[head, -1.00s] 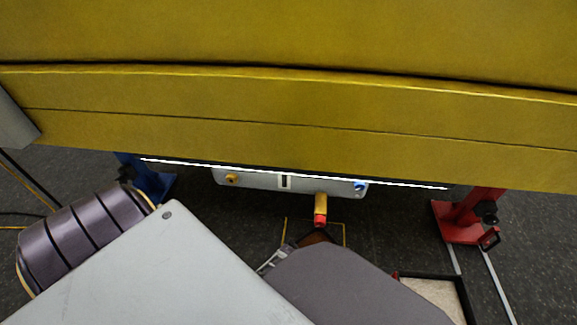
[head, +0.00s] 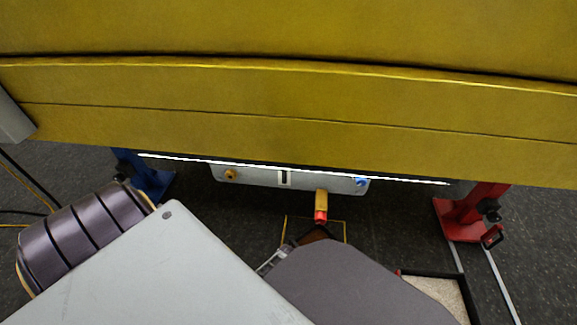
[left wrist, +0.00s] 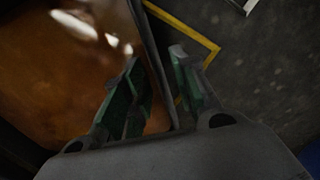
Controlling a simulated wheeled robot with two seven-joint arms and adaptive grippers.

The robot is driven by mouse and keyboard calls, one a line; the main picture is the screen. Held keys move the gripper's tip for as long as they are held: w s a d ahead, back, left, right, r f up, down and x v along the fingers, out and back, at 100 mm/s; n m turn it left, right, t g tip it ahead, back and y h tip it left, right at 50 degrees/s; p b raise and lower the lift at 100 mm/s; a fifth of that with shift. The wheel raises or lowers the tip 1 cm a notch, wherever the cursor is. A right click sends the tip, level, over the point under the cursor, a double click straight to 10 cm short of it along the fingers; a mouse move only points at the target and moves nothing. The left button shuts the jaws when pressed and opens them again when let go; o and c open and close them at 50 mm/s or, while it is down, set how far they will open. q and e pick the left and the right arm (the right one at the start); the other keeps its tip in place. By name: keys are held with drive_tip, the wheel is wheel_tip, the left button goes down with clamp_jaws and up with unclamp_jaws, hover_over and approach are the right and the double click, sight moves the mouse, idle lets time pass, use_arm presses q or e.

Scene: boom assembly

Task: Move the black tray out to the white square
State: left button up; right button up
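The black tray (left wrist: 157,62) shows in the left wrist view with glossy brown liquid in it. In the head view only a dark brown corner of it (head: 316,235) shows inside a yellow floor outline; my left arm hides the rest. My left gripper (left wrist: 158,72) has its two green-padded fingers apart, one over the liquid side and one outside the tray, with the tray's rim running between them. A gap shows on both sides of the rim. In the head view the gripper (head: 272,260) is mostly hidden behind my arm. My right gripper is not in view. No white square is clearly seen.
A yellow boom (head: 300,100) spans overhead, with a grey panel (head: 255,177) and a red-tipped fitting (head: 320,207) below. A blue stand (head: 152,180) is left, a red stand (head: 465,218) right. A black-rimmed box (head: 461,288) with pale granules stands at lower right.

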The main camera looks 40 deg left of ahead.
use_arm(q)
clamp_jaws()
drive_tip(key=shift+s, duration=0.15)
idle(0.4)
